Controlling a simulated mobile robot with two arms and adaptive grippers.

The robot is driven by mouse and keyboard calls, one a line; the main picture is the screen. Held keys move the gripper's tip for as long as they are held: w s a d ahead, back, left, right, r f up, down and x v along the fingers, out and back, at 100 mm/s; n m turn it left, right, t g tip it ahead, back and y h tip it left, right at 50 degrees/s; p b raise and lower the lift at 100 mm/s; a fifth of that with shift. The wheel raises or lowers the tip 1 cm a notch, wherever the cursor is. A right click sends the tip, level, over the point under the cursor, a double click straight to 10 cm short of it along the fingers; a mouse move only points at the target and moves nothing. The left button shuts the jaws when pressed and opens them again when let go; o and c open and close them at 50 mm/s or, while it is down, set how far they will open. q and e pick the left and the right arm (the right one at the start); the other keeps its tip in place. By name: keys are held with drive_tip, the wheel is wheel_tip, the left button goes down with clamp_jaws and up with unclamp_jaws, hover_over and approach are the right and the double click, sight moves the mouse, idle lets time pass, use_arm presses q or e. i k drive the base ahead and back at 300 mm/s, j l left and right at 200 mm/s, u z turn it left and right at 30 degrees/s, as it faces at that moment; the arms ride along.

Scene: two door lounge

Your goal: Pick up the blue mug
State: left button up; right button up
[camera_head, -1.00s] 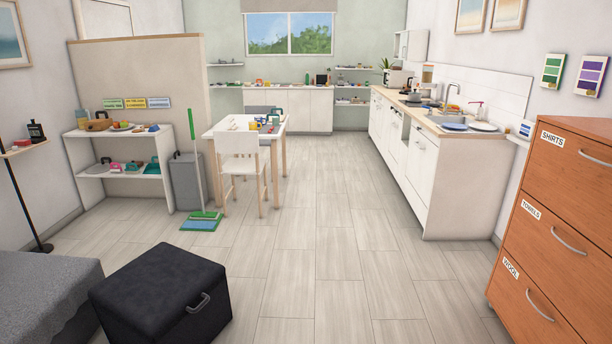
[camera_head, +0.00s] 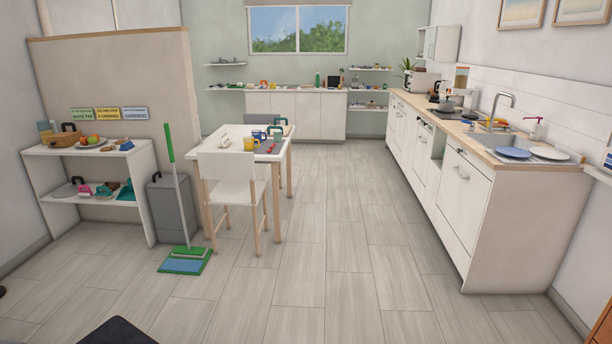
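A small blue mug (camera_head: 258,135) stands on the white dining table (camera_head: 236,153), toward its far side. It is small in the view, and a yellow mug (camera_head: 249,144) stands just in front of it. A white mug-like item (camera_head: 225,141) is to its left on the same table. Neither of my grippers shows in the head view.
A kitchen counter (camera_head: 478,140) runs along the right. The floor (camera_head: 340,230) between is clear. A dark ottoman (camera_head: 116,331) shows at the bottom edge.

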sight(258, 134)
drive_tip(key=i, duration=3.95)
